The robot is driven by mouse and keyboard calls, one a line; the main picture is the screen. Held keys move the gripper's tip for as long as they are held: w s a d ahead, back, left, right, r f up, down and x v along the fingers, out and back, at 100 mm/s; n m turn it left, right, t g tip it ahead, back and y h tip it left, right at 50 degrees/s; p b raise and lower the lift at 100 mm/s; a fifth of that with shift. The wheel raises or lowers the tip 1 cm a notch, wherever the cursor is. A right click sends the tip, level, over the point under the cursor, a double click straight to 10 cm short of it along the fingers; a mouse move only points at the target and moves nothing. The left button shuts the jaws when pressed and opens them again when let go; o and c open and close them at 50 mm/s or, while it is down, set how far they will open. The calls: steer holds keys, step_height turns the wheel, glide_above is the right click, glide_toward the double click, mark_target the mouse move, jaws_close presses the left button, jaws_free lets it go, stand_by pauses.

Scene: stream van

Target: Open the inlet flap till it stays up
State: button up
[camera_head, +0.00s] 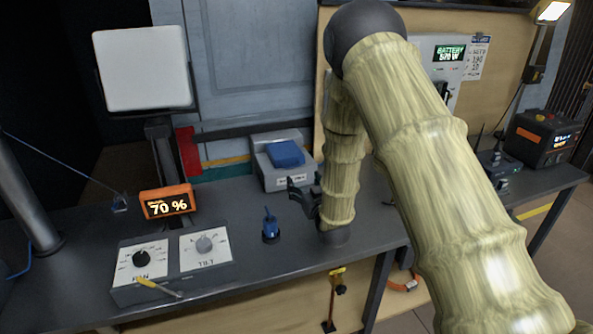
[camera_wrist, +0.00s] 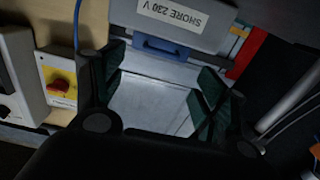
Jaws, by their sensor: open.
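The shore-power inlet is a grey box (camera_head: 267,176) at the back of the dark bench, left of my forearm. Its blue inlet flap (camera_head: 286,153) lies down on the sloping top and looks shut. In the wrist view the box's upside-down "SHORE 230 V" label (camera_wrist: 171,14) shows, with part of the blue flap (camera_wrist: 165,49) beyond my fingers. My gripper (camera_head: 301,196) is low in front of the box's right side, apart from it as far as I can tell. In the wrist view my gripper (camera_wrist: 160,62) is open with nothing between its fingers.
A blue plug-like item (camera_head: 270,224) stands on the bench in front of the box. The orange 70 % display (camera_head: 167,202) and a two-knob panel (camera_head: 172,261) are to the left. A red switch (camera_wrist: 60,85) shows left in the wrist view. Bench between display and box is clear.

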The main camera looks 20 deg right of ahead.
mark_target(294, 167)
steer(key=w, duration=0.3)
steer(key=w+p, duration=0.1)
steer(key=w, duration=0.5)
steer(key=shift+w+a+p, duration=0.25)
steer(key=shift+p, duration=0.05)
steer(key=shift+s+r, duration=0.1)
steer(key=shift+r, duration=0.1)
steer(key=c, duration=1.5)
jaws_close()
steer(key=shift+d, duration=0.1)
